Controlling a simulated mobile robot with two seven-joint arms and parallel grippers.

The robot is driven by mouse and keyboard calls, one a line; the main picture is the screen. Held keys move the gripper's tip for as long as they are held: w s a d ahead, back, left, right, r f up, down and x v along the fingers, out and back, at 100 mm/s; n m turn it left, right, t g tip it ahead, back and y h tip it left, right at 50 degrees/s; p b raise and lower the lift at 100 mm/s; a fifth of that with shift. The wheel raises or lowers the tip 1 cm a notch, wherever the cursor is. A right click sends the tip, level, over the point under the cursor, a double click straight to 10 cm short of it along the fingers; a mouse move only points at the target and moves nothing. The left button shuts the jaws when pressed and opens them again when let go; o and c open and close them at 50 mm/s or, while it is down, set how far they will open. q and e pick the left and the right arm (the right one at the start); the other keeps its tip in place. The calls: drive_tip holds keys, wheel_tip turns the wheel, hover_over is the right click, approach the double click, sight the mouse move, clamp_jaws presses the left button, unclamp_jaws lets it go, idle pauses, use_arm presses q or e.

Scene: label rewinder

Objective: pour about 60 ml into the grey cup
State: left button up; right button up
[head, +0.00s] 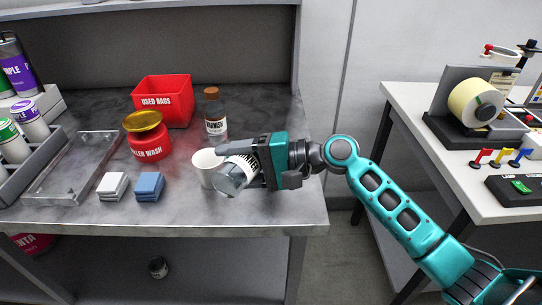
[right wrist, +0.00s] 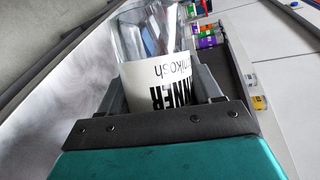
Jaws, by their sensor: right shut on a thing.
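My right gripper (head: 256,163) is shut on a clear container with a white label (head: 243,166). The container is tilted, its clear end pointing down and left, above the front of the bench. In the right wrist view the labelled container (right wrist: 160,85) sits between the fingers; part of the lettering reads "NNER". A pale, off-white cup (head: 205,165) stands just left of and behind the container, partly hidden by it; I see no clearly grey cup. I cannot tell whether any liquid is flowing or how full either one is. My left gripper is not in view.
A corked bottle (head: 215,118) stands behind the cup. A red "used rags" bin (head: 163,100), a red wash can with a brass top (head: 149,142), blue (head: 149,186) and grey (head: 113,186) blocks and a clear tray (head: 70,170) lie left. The bench's front right corner is clear.

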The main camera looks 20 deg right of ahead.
drive_tip(key=f+n+b, duration=0.1)
drive_tip(key=f+h+b, duration=0.1)
drive_tip(key=f+n+b, duration=0.1)
drive_tip(key=shift+s+a+f+n+t+h+b, duration=0.25)
drive_tip(key=shift+s+n+t+h+b, duration=0.05)
drive_tip(key=shift+s+h+b, duration=0.1)
drive_tip(key=shift+a+f+n, duration=0.1)
drive_tip(key=shift+n, duration=0.2)
drive_tip(key=shift+h, duration=0.3)
drive_tip(key=shift+w+f+n+t+p, duration=0.15)
drive_tip(key=shift+f+n+t+p, duration=0.3)
drive_tip(key=shift+n, duration=0.15)
idle(0.5)
